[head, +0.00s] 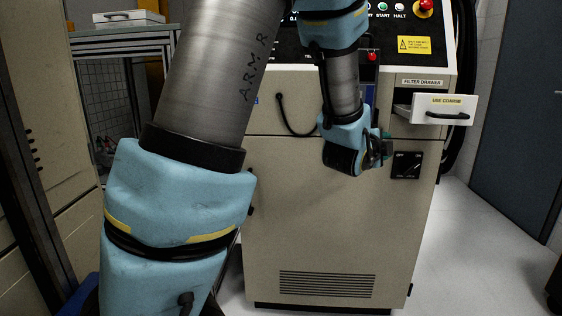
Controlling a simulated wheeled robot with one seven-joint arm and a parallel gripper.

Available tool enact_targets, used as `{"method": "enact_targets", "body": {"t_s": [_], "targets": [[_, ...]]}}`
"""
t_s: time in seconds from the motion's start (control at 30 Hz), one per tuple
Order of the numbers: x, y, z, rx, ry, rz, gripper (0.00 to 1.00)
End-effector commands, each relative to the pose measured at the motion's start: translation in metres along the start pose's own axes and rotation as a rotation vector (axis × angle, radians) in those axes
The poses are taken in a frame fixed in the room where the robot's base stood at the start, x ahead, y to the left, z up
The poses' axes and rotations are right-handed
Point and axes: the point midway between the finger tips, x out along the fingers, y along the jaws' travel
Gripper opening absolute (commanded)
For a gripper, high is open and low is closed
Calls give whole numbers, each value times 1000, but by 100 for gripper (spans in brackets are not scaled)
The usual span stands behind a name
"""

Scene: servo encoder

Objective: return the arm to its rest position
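My arm (212,80), silver with light blue padded joints, rises through the left half of the head view and bends over at the top. Its far end hangs down in front of a beige machine (330,220). My gripper (384,148) is small and dark at the end of the last blue joint and points to the right.
A white filter drawer (440,108) sticks out at the machine's right. A control panel with a red stop button (424,7) is on top. A metal bench (125,35) stands at the back left, beside a beige cabinet (45,120). Bare floor (480,250) lies to the right.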

Motion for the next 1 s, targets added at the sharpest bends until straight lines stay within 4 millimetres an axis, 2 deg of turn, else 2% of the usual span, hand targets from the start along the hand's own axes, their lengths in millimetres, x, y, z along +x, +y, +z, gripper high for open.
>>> {"method": "enact_targets", "body": {"t_s": [0.03, 0.1, 0.2, 0.3, 0.4, 0.6, 0.83, 0.9, 1.0], "targets": [[-10, 10, 39, -118, -89, 71, 45], [-29, 30, 83, -298, -212, 171, 45], [-67, 60, 135, -563, -405, 289, 45], [-115, 90, 174, -825, -613, 375, 45], [-161, 113, 196, -1045, -802, 427, 45], [-234, 143, 212, -1360, -1106, 464, 45], [-304, 164, 209, -1628, -1413, 458, 45], [-304, 144, 203, -1620, -1404, 462, 45], [-307, 128, 200, -1618, -1402, 463, 45]]}}
